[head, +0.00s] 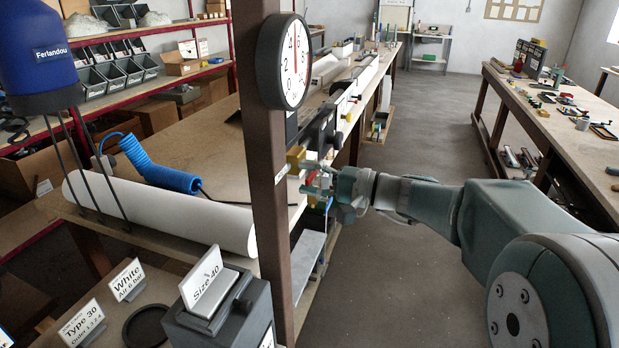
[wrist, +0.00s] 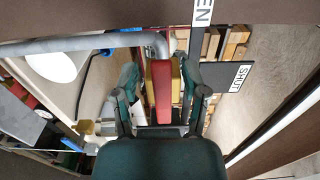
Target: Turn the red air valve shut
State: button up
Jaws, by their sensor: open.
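The red air valve lever (wrist: 162,95) lies lengthwise between my gripper's two fingers in the wrist view, with a gap on its left side. A yellow block (wrist: 177,84) shows just to its right, near the right finger. My gripper (wrist: 158,80) is open around the lever. A "SHUT" label (wrist: 241,78) is to the right; a label ending in "EN" (wrist: 203,12) is at the top, cut off. In the head view my gripper (head: 322,184) is at the bench edge beside the post, with the small red lever (head: 311,176) partly hidden by the fingers.
A grey pipe (wrist: 100,43) crosses above the fingers to the valve. A brown post (head: 268,190) with a round gauge (head: 283,62) stands close left of my gripper. A white roll (head: 165,215) and blue hose (head: 160,168) lie on the bench. The floor aisle is clear.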

grip_shut()
jog(key=r+m, duration=0.1)
jog(key=m, duration=0.1)
jog(key=r+m, duration=0.1)
jog(key=m, duration=0.2)
jog(key=shift+w+d+r, duration=0.15)
jog(key=shift+w, duration=0.05)
jog(key=m, duration=0.1)
jog(key=w+r+m, duration=0.1)
jog(key=m, duration=0.2)
jog(key=shift+w+d+r+m, duration=0.15)
jog(key=shift+d+r+m, duration=0.1)
jog(key=shift+r+m, duration=0.15)
jog(key=m, duration=0.1)
jog(key=w+m, duration=0.1)
jog(key=m, duration=0.1)
jog(key=r+m, duration=0.1)
jog(key=shift+w+d+m, duration=0.3)
jog(key=shift+w, duration=0.05)
jog(key=shift+w+d+m, duration=0.15)
jog(key=shift+w+m, duration=0.25)
jog(key=shift+m, duration=0.5)
jog(key=shift+w+d+m, duration=0.15)
jog(key=shift+w+m, duration=0.25)
jog(key=shift+m, duration=0.5)
grip_release()
jog(key=shift+w+r, duration=0.1)
